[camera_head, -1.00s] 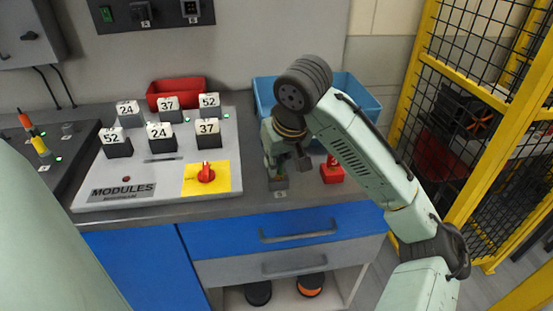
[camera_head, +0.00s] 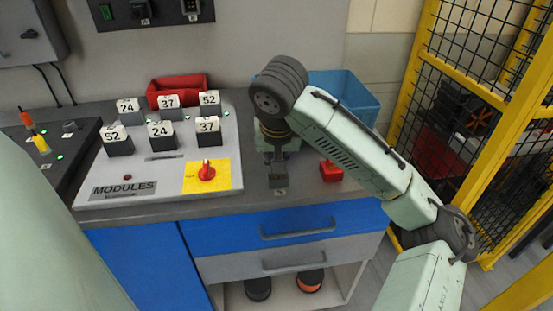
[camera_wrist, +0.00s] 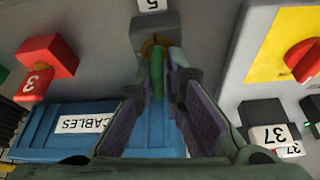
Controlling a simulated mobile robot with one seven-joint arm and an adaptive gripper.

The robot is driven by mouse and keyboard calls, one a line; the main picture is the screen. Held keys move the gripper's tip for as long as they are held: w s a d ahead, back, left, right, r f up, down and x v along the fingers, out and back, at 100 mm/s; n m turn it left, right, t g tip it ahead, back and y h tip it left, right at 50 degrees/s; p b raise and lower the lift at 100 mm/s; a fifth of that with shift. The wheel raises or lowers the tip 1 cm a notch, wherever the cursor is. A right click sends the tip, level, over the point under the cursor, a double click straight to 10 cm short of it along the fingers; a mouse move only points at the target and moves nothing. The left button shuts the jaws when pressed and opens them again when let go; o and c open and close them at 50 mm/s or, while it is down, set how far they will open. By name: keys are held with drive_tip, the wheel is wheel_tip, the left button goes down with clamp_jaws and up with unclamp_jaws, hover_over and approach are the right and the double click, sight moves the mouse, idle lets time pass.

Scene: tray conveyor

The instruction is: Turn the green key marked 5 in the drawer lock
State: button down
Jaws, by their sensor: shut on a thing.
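A small grey lock block (camera_head: 278,181) stands at the front edge of the bench, with a label marked 5 in front of it. In the wrist view the block (camera_wrist: 154,32) shows at the top with its 5 label (camera_wrist: 152,5). The green key (camera_wrist: 157,82) sticks out of a yellowish ring on the block. My gripper (camera_wrist: 158,68) is shut on the green key, one finger on each side. In the head view my gripper (camera_head: 277,162) points down at the block and hides the key.
A red block (camera_head: 330,171) with a tag marked 3 (camera_wrist: 36,83) stands right of the lock. A blue bin (camera_head: 350,92) is behind. A module panel (camera_head: 120,192) with numbered blocks and a red rotary switch (camera_head: 206,171) lies left. Yellow fencing (camera_head: 440,130) is at right.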

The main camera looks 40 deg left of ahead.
drive_tip(key=c, duration=1.6)
unclamp_jaws()
drive_tip(key=shift+w, duration=0.1)
drive_tip(key=shift+r, duration=0.1)
drive_tip(key=v, duration=1.1)
drive_tip(key=shift+d+r, duration=0.15)
drive_tip(key=shift+r, duration=0.2)
